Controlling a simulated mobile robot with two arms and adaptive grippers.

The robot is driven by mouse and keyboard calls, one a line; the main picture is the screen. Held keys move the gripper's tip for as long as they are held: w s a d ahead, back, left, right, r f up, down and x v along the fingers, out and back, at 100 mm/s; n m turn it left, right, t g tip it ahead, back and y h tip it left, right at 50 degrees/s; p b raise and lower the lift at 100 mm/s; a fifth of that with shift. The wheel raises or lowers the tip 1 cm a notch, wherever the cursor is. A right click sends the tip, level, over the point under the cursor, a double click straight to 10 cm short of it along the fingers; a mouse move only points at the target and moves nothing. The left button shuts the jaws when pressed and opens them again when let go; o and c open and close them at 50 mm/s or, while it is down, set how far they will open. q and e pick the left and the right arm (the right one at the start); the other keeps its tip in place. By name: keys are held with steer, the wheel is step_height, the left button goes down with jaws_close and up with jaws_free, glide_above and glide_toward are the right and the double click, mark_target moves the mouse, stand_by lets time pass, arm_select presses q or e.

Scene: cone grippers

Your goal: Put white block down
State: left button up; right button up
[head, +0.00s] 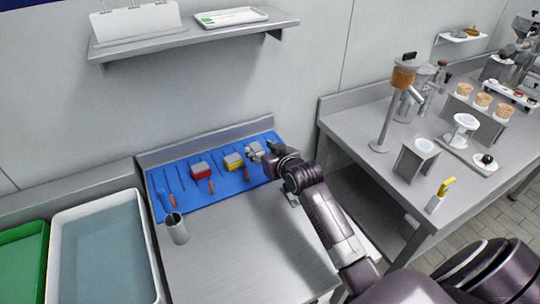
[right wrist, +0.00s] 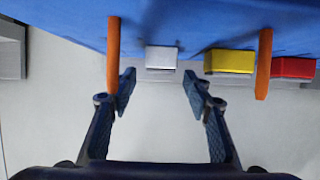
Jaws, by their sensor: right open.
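A white block (right wrist: 162,57) rests on the blue mat (head: 230,184) and shows between the fingertips in the right wrist view. In the head view the white block (head: 254,148) is at the right end of a row of blocks, partly hidden by the gripper. My right gripper (right wrist: 159,88) is open, with one finger to each side of the block and a gap between fingers and block. It also shows in the head view (head: 262,155), over the right part of the mat. My left gripper is not in view.
A yellow block (head: 233,162) and a red block (head: 201,170) sit left of the white one on the mat. Orange-handled tools (head: 211,186) lie between them; one orange handle (right wrist: 113,55) is close to a finger. A metal cup (head: 177,229) stands in front; bare steel counter (head: 240,245) is free.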

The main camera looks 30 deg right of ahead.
steer(key=v, duration=0.8)
steer(key=shift+s, duration=0.15)
steer(key=shift+r, duration=0.1)
